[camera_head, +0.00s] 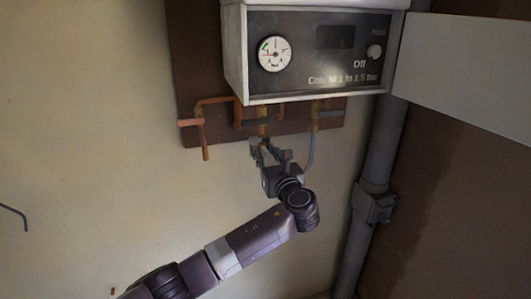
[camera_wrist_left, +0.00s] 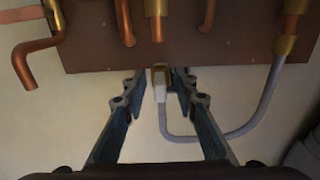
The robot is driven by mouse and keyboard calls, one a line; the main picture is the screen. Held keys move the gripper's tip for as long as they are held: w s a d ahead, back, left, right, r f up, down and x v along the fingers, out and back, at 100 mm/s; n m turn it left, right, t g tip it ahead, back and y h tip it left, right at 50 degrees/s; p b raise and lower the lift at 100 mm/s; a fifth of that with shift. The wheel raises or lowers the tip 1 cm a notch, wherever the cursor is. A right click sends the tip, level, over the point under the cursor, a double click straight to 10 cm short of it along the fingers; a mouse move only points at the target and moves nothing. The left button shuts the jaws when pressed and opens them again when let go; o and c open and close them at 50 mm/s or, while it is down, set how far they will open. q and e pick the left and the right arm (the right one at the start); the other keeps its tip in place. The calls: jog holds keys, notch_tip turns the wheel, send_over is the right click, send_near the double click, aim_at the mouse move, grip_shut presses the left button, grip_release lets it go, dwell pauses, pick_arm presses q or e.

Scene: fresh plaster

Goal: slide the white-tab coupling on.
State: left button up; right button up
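The coupling (camera_wrist_left: 160,82) is a small brass-coloured end with a white part, on a grey hose (camera_wrist_left: 203,138). In the left wrist view it sits between the two fingers of my left gripper (camera_wrist_left: 161,78), with a narrow gap showing on each side. My right gripper is not in view.
The boiler (camera_head: 320,52) with its gauge is above. Other copper pipes (camera_head: 201,122) hang in front of the brown board (camera_head: 190,60), close around the gripper. A thick grey pipe (camera_head: 376,165) stands at the right.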

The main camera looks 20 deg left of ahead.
aim_at(265, 149)
pick_arm(q)
jog(key=shift+s+r, duration=0.1)
grip_shut()
notch_tip(265, 149, up, 5)
jog(key=p, duration=0.4)
jog(key=shift+c, duration=0.2)
grip_release()
jog(key=shift+o, duration=0.9)
jog(key=shift+f, duration=0.35)
